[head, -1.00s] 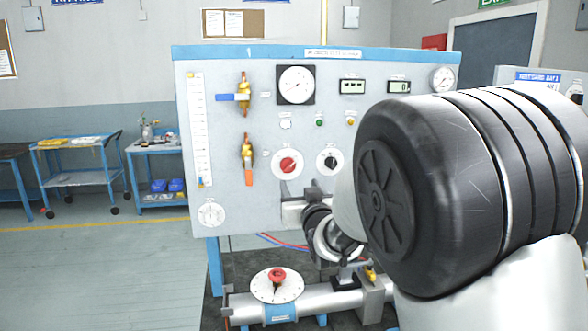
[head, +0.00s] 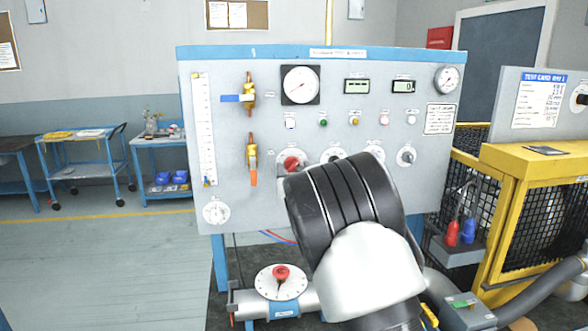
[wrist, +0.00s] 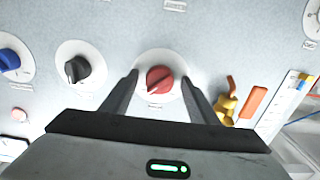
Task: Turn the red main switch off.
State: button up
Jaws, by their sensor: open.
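The red main switch (head: 291,163) is a round red knob on a white dial on the grey panel (head: 228,140). My arm partly covers its lower right in the head view. In the wrist view the red knob (wrist: 159,80) is unobstructed, its grip bar slanted. My gripper (wrist: 160,77) is open, with one dark finger on each side of the knob. Gaps show between the fingers and the knob; whether the tips reach the panel is unclear. In the head view the gripper is mostly hidden behind my arm.
Beside the red switch are a black knob (wrist: 75,70) and a blue knob (wrist: 10,62). On the other side is a yellow valve with an orange lever (wrist: 252,103). Below the panel, a pipe carries a red-handled dial (head: 281,282). A yellow cage (head: 530,160) stands right.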

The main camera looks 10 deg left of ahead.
jog(key=c, duration=1)
jog(key=shift+c, duration=0.2)
